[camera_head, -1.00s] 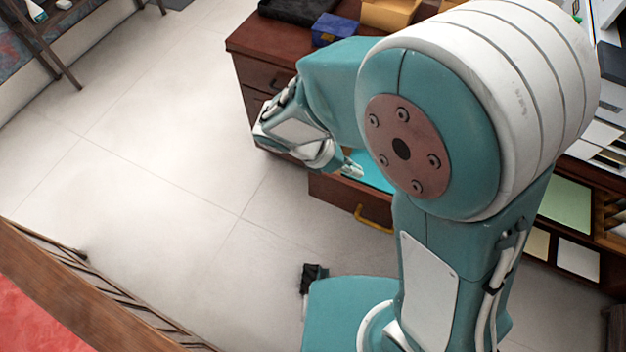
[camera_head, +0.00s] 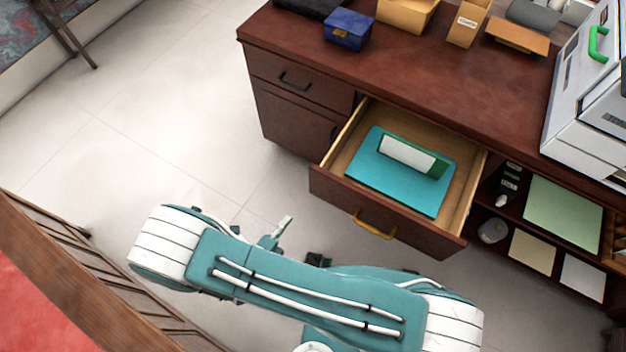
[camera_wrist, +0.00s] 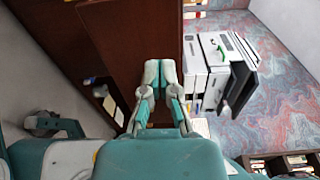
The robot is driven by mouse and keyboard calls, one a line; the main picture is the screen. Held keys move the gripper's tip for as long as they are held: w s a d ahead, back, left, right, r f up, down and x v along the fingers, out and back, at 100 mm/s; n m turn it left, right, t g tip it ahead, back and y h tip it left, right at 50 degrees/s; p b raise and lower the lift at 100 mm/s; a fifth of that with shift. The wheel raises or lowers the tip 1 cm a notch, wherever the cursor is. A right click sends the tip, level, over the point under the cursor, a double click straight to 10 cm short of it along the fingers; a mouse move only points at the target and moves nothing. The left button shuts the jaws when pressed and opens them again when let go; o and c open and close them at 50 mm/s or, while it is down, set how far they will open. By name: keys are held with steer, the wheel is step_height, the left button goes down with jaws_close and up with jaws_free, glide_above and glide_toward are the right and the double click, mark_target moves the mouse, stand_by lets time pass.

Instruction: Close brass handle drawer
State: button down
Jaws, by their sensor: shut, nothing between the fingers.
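The brass handle drawer (camera_head: 330,186) stands pulled out from the dark wood desk (camera_head: 420,75) in the head view. Its brass handle (camera_head: 375,226) is on the outer face of its front panel. A teal folder or pad and a white-and-green box lie inside. My gripper (camera_head: 284,226) is in front of the drawer and to the left of the handle, apart from both. In the wrist view my gripper (camera_wrist: 159,74) has its fingertips together with nothing between them, and a dark brown wood surface lies beyond. I cannot make out the brass handle there.
A closed drawer with a dark handle (camera_head: 295,82) is at the left of the desk. Open shelves with papers (camera_head: 560,210) are to the right of the drawer. A blue box (camera_head: 348,30) stands on the desktop. Light floor is clear left of the desk.

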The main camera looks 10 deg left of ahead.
mark_target(315, 178)
steer(key=shift+n+t+y, duration=0.3)
steer(key=shift+n+y, duration=0.1)
steer(key=shift+n, duration=0.3)
steer(key=x, duration=0.4)
steer(key=f+x, duration=0.1)
steer(key=x, duration=0.8)
steer(key=shift+w+f, duration=0.15)
steer(key=shift+w, duration=0.05)
steer(key=shift+a, duration=0.1)
